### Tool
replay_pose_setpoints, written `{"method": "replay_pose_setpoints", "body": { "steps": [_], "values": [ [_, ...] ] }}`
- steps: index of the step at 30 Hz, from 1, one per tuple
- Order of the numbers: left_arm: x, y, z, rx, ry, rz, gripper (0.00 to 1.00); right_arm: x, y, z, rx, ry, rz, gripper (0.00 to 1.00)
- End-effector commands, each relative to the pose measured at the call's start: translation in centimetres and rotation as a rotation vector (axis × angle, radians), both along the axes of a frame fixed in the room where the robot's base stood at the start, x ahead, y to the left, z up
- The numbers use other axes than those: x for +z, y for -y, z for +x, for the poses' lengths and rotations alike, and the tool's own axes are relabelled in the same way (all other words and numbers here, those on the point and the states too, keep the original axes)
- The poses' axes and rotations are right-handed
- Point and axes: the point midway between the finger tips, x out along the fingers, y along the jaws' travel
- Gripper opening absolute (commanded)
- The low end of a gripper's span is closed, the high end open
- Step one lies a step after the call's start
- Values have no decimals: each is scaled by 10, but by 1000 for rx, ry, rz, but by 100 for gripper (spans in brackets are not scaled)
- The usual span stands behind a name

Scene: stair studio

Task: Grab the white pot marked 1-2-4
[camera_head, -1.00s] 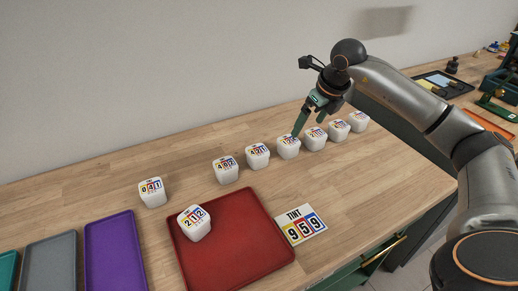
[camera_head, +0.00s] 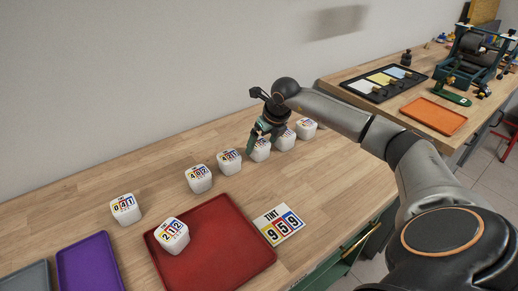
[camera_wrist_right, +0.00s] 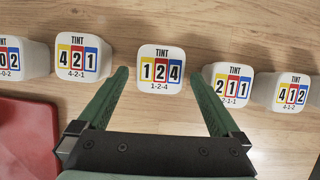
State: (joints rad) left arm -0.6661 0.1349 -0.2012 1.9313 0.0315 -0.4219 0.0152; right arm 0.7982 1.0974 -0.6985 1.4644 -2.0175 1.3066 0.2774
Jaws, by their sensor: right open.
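The white pot marked 1-2-4 (camera_wrist_right: 160,68) stands upright on the wooden bench, its label facing my right wrist camera. In the head view it is the pot (camera_head: 261,151) partly hidden under my right gripper (camera_head: 262,136). In the right wrist view my right gripper (camera_wrist_right: 160,75) is open, one green fingertip on each side of this pot, with gaps between fingers and pot. How far down the fingertips reach beside it is hard to tell. My left gripper is not in view.
Pots marked 4-2-1 (camera_wrist_right: 77,57) and 2-1-1 (camera_wrist_right: 229,84) stand close on either side, the latter very near one finger. A red tray (camera_head: 215,250) holds the 2-1-2 pot (camera_head: 172,236). A TINT 959 card (camera_head: 279,224) lies beside it.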

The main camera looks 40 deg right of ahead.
Motion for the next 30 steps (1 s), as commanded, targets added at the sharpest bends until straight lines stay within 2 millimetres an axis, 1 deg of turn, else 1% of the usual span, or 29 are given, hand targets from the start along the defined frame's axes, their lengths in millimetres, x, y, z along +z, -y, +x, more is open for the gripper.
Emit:
{"method": "replay_pose_setpoints", "body": {
  "steps": [1, 3, 6, 13, 14, 30],
  "values": [
    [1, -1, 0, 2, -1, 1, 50, -8, 0, 3, 0, -4, 3, 100],
    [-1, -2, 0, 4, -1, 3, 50, -16, 0, 6, 0, -2, 2, 100],
    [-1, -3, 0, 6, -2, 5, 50, -23, 0, 9, 1, 0, 1, 100],
    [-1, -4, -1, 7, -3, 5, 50, -24, 1, 10, 1, 1, 0, 100],
    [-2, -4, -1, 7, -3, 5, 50, -24, 1, 10, 1, 0, 0, 98],
    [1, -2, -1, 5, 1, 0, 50, -24, 1, 10, 1, 1, 0, 37]
  ]
}}
